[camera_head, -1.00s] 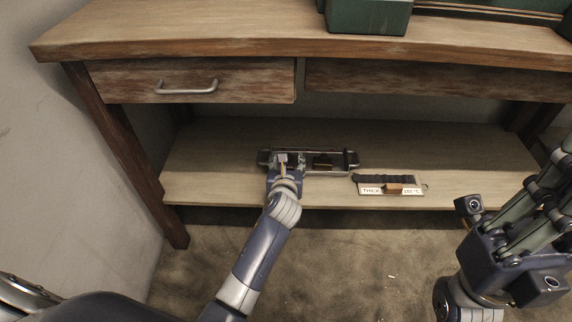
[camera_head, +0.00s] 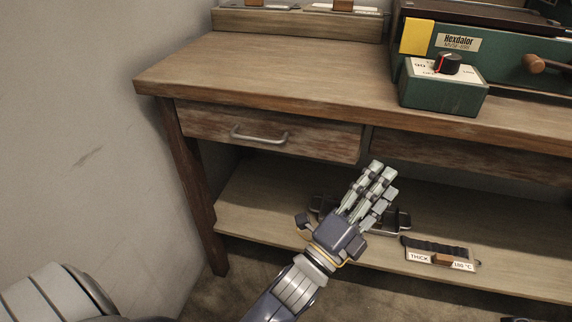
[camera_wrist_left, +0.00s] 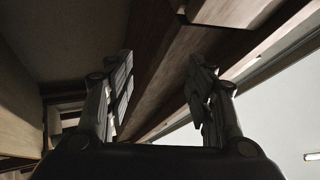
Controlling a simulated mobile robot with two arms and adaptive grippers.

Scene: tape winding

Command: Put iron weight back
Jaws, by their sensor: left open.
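My left gripper (camera_head: 378,182) is raised in front of the lower shelf, its fingers pointing up and right. In the left wrist view its fingers (camera_wrist_left: 160,95) stand apart with nothing between them. A metal-framed tray (camera_head: 404,220) lies on the shelf behind the hand, which hides much of it. I cannot pick out the iron weight for certain; it may be in the hidden part of the tray. My right gripper is not recognisable; only a dark sliver shows at the bottom right edge.
A labelled holder with a dark strip (camera_head: 436,252) lies on the shelf (camera_head: 262,205) right of the tray. The tabletop (camera_head: 290,75) overhangs the shelf, with a handled drawer (camera_head: 330,140) beneath it. A green machine box (camera_head: 440,95) stands on top.

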